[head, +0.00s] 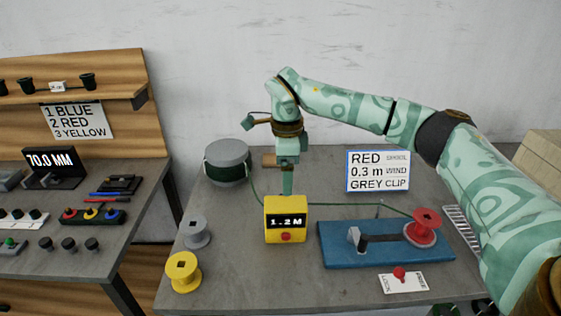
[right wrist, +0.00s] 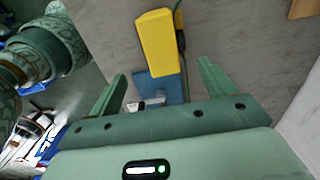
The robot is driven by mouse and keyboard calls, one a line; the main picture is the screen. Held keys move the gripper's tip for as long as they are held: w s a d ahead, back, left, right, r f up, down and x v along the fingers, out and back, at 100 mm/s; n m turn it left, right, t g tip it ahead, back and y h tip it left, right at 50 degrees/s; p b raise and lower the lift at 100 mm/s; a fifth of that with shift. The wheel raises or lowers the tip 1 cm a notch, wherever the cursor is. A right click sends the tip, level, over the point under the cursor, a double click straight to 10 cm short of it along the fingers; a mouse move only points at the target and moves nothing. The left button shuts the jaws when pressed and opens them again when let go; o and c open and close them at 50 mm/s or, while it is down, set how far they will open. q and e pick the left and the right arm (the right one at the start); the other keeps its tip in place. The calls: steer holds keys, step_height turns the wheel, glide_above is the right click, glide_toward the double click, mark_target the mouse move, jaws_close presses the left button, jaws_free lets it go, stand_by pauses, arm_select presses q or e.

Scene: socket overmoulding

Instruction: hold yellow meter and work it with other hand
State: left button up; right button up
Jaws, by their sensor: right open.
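The yellow meter (head: 286,220) stands on the grey table in the head view, with a display reading 1.2M and a red button on its front. In the right wrist view the yellow meter (right wrist: 157,42) lies beyond the fingertips, between their lines. My right gripper (head: 287,185) is above and behind the meter, pointing down. In the right wrist view my right gripper (right wrist: 160,80) has its fingers apart with nothing between them. Whether the fingers reach down beside the meter is hidden in the head view.
A green cable runs from the dark green drum (head: 228,163) past the meter to the red spool (head: 424,226) on the blue winder base (head: 350,252). Grey (head: 195,232) and yellow (head: 183,272) spools stand left of the meter. A lock switch (head: 402,282) sits at front right.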

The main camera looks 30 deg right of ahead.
mark_target(286, 215)
step_height(286, 215, down, 13)
steer(key=b, duration=0.4)
steer(key=shift+f, duration=0.75)
steer(key=shift+c, duration=0.6)
steer(key=c, duration=1)
steer(key=o, duration=0.4)
steer(key=c, duration=0.3)
steer(key=shift+c, duration=0.2)
